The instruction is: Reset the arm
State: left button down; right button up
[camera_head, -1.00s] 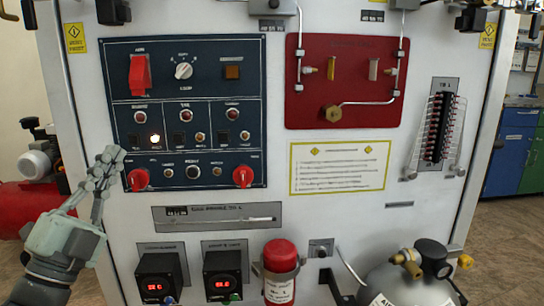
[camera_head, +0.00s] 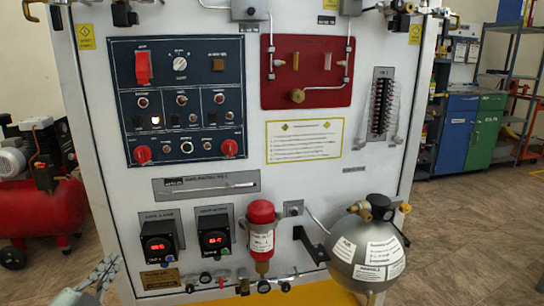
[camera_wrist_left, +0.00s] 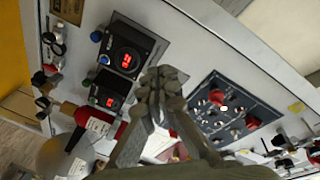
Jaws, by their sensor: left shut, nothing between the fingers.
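My left gripper (camera_head: 101,274) shows at the lower left corner of the head view, in front of and left of the white trainer panel (camera_head: 215,105). Its grey fingers also show in the left wrist view (camera_wrist_left: 160,84), closed together with nothing between them. They are apart from the panel. The blue control panel (camera_head: 180,100) has red knobs and toggles, and one lamp on it is lit. It also shows in the wrist view (camera_wrist_left: 228,108) to the right of the fingers. My right gripper is not in view.
A silver gas cylinder (camera_head: 362,250) and a red-capped bottle (camera_head: 262,228) stand at the panel's lower right. Two black boxes with red displays (camera_head: 158,240) (camera_head: 213,235) sit left of them. A red compressor (camera_head: 40,205) is at the left.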

pick_arm(q)
jog(key=s+d+f+n+g, duration=0.1)
jog(key=s+f+g, duration=0.1)
jog(key=f, duration=0.5)
jog(key=s+f+n+g, duration=0.2)
jog(key=f+g, duration=0.1)
jog(key=f, duration=0.3)
jog(key=s+d+f+n+g, duration=0.2)
jog(key=s+f+g, duration=0.2)
jog(key=s+f, duration=0.5)
jog(key=s+d+f+n+g, duration=0.2)
jog(key=s+f+g, duration=0.3)
jog(key=s+f, duration=0.4)
jog(key=shift+s+d+f+g, duration=0.3)
jog(key=shift+d+f, duration=0.2)
jog(key=shift+f, duration=0.4)
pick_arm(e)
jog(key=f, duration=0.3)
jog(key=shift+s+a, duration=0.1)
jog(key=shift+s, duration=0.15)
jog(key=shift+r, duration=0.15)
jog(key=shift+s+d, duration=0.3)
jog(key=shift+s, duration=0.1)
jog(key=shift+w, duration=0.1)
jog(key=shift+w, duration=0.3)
